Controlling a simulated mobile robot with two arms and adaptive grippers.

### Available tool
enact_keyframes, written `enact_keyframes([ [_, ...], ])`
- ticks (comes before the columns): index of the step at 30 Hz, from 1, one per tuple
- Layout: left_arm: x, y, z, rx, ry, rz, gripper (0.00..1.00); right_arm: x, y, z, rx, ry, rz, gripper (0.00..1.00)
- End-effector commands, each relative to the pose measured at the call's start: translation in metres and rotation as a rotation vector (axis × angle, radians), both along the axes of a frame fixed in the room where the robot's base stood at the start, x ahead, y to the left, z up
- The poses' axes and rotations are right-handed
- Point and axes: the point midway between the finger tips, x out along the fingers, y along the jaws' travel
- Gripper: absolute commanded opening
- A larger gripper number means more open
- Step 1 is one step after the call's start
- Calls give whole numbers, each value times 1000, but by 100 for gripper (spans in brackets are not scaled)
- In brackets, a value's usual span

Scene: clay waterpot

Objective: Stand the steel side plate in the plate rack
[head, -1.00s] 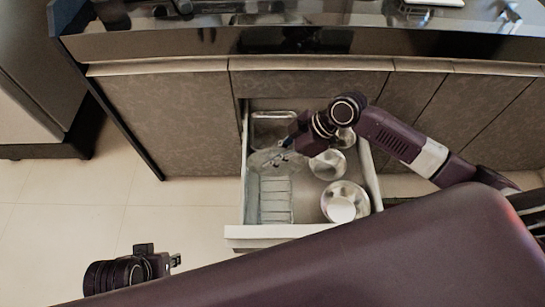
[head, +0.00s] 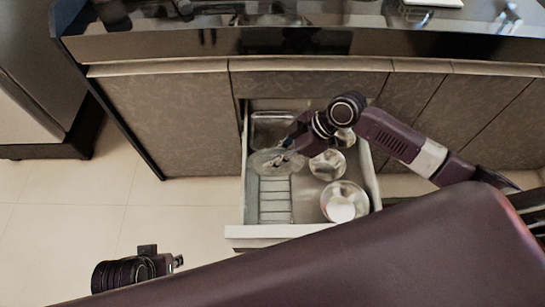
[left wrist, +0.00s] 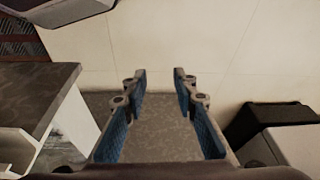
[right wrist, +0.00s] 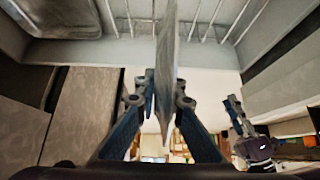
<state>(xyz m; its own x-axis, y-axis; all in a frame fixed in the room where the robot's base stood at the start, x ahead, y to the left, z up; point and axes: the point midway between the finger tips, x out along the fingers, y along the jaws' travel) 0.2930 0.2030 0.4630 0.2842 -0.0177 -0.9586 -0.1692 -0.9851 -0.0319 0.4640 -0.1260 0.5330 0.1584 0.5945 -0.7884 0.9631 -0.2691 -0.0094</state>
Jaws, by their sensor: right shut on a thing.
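The steel side plate (head: 265,163) is held over the back part of the wire plate rack (head: 275,203) in the open drawer. My right gripper (head: 287,145) is shut on the plate. In the right wrist view the plate (right wrist: 166,60) shows edge-on between the fingers (right wrist: 160,92), and the rack's wires (right wrist: 205,22) lie just beyond it. I cannot tell whether the plate touches the rack. My left gripper (head: 177,262) is away from the drawer over the floor; its fingers (left wrist: 160,82) are apart and empty.
The open drawer (head: 285,232) also holds a rectangular steel tray (head: 272,128) at the back left and several steel bowls along the right, including a large front one (head: 343,202). The countertop (head: 200,45) overhangs behind. The floor (head: 150,215) left of the drawer is clear.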

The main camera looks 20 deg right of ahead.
Motion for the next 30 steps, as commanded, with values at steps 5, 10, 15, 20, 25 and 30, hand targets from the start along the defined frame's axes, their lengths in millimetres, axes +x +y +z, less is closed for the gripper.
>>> enact_keyframes([
  [5,1,0,-5,1,5,-1,26,0,0,0,1,0,0,0],
  [10,1,0,-6,1,6,-2,26,0,0,0,1,0,0,0],
  [15,1,-1,-5,0,5,-2,26,0,0,0,1,-1,-1,0],
  [20,1,-1,-2,0,1,-2,26,0,0,-3,1,-1,-1,0],
  [25,2,-1,6,-2,-6,-1,26,0,0,-5,1,-1,-1,0],
  [30,1,-1,9,-1,-8,0,26,0,0,-7,1,-1,-1,0],
])
